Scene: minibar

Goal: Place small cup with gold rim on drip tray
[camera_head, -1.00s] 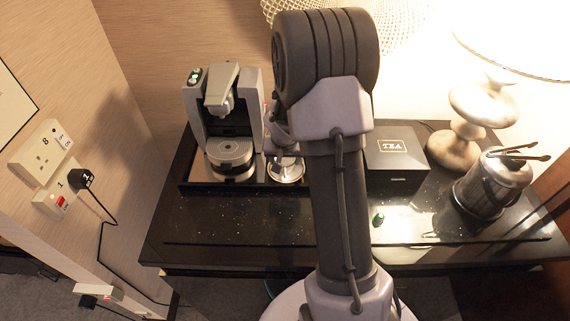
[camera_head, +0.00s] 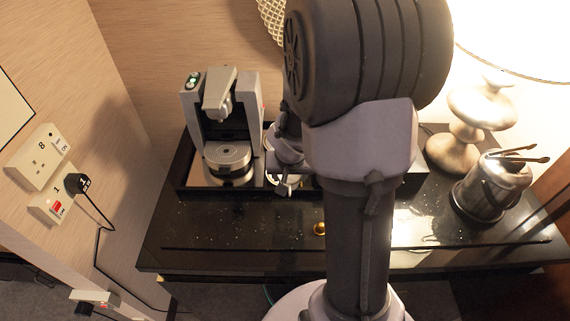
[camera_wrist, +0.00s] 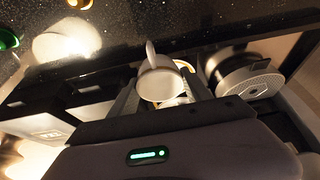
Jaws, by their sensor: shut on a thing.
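A small white cup (camera_wrist: 160,82) sits between the fingers of my gripper (camera_wrist: 164,92) in the wrist view. My gripper is shut on it. In the head view my gripper (camera_head: 288,160) is just right of the coffee machine, and a small part of the white cup (camera_head: 287,186) shows below it. The drip tray (camera_head: 228,154) is a round grilled plate at the foot of the coffee machine (camera_head: 222,100), and looks empty. It also shows in the wrist view (camera_wrist: 249,80), right of the cup and apart from it. Yellow-gold marks show behind the cup; whose rim they are is unclear.
The machine stands on a black tray (camera_head: 192,182) on a dark counter (camera_head: 230,225). A gold capsule (camera_head: 320,228) lies on the counter. A metal ice bucket (camera_head: 490,190) with tongs and a lamp base (camera_head: 455,145) stand right. My arm hides the middle.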

